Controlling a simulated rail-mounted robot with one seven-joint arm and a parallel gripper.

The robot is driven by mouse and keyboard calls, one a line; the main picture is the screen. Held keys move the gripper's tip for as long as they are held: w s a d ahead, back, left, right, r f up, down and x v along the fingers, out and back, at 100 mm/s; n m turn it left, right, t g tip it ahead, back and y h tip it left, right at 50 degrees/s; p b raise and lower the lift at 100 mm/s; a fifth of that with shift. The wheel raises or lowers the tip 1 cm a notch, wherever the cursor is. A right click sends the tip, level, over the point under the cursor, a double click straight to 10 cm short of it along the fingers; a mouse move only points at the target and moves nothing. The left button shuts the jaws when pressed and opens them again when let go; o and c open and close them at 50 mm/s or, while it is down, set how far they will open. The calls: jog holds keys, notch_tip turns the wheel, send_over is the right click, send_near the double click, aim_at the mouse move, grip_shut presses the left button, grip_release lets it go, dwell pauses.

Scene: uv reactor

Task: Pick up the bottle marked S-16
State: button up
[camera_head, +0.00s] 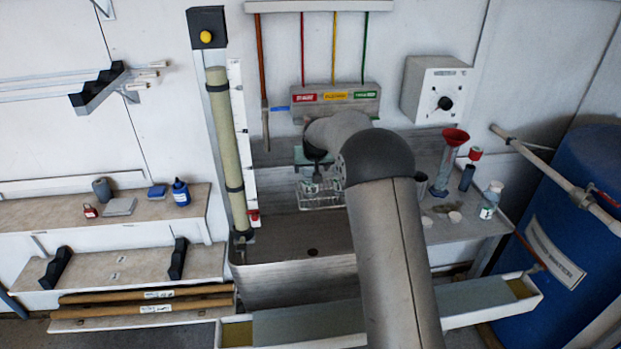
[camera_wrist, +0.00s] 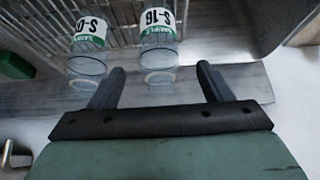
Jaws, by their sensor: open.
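The bottle marked S-16 (camera_wrist: 158,55) is clear, with a white and green label that reads upside down in the wrist view. It stands in front of wire bars. My gripper (camera_wrist: 161,72) is open, with its two fingers to either side of the line to this bottle and nothing between them. A second clear bottle (camera_wrist: 87,62) with a similar label starting "S-0" stands to its left. In the head view the wire rack (camera_head: 322,197) shows below my wrist, with a small clear vessel (camera_head: 311,186) there whose label I cannot read. My arm hides part of this area.
The sink (camera_head: 290,238) lies below the rack. At right on the counter are a red funnel on a cylinder (camera_head: 449,160), a dark bottle (camera_head: 467,178) and a white-capped labelled bottle (camera_head: 490,200). A blue barrel (camera_head: 575,240) and pipe stand further right. A green block (camera_wrist: 14,66) shows in the wrist view.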

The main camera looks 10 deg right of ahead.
aim_at(312, 170)
jog(key=p+x, duration=0.2)
jog(key=x, duration=0.3)
jog(key=c, duration=1)
jog(key=shift+c, duration=0.3)
jog(key=shift+b, duration=0.4)
